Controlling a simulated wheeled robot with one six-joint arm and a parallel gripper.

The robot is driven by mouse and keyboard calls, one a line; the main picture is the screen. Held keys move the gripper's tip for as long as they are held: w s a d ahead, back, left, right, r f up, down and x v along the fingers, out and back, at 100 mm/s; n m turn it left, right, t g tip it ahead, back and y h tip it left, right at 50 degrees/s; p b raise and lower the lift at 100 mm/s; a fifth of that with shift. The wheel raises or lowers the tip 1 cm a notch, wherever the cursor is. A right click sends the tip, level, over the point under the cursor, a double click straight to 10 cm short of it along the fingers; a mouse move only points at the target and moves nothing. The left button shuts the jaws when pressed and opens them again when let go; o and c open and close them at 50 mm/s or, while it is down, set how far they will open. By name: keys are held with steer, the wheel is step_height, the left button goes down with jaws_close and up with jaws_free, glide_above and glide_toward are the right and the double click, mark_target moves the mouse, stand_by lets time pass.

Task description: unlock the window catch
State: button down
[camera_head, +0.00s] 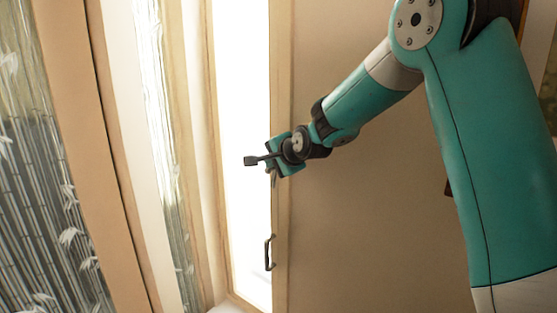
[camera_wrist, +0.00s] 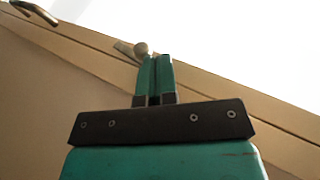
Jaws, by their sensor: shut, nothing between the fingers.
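The window catch (camera_wrist: 126,49) is a small metal piece with a rounded knob on the tan window frame (camera_wrist: 85,50) in the wrist view. My gripper (camera_wrist: 156,58) has its two teal fingers shut together with nothing between them. The fingertips are just right of the knob and overlap its edge in the picture; I cannot tell whether they touch it. In the head view my gripper (camera_head: 273,170) is at the frame's edge beside the bright pane, and it mostly hides the catch.
A dark pull handle (camera_head: 268,252) is lower on the same frame. It shows at the top left of the wrist view (camera_wrist: 35,12). A plain tan panel (camera_head: 350,230) is right of the frame.

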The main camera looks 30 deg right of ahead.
steer(key=a+b+v, duration=0.1)
steer(key=b+v, duration=0.2)
steer(key=v, duration=1)
steer(key=shift+s+d+r+b, duration=0.2)
steer(key=shift+d+r+b, duration=0.2)
steer(key=shift+r, duration=0.05)
steer(key=s+a+f+n+g+y+b, duration=0.3)
steer(key=s+a+f+n+g, duration=0.3)
steer(key=s+a+f+n, duration=0.65)
steer(key=s+a+f+n+g, duration=0.1)
steer(key=s+n+g, duration=0.1)
steer(key=s, duration=0.3)
steer(key=s+a+f+n+g+b, duration=0.1)
steer(key=s+f+n+g, duration=0.1)
steer(key=s+n, duration=0.2)
steer(key=s+a+f+n+g, duration=0.2)
steer(key=s+n, duration=0.1)
steer(key=s, duration=0.4)
steer(key=shift+s+b, duration=0.3)
steer(key=shift+s, duration=0.05)
steer(key=c, duration=1.8)
jaws_free()
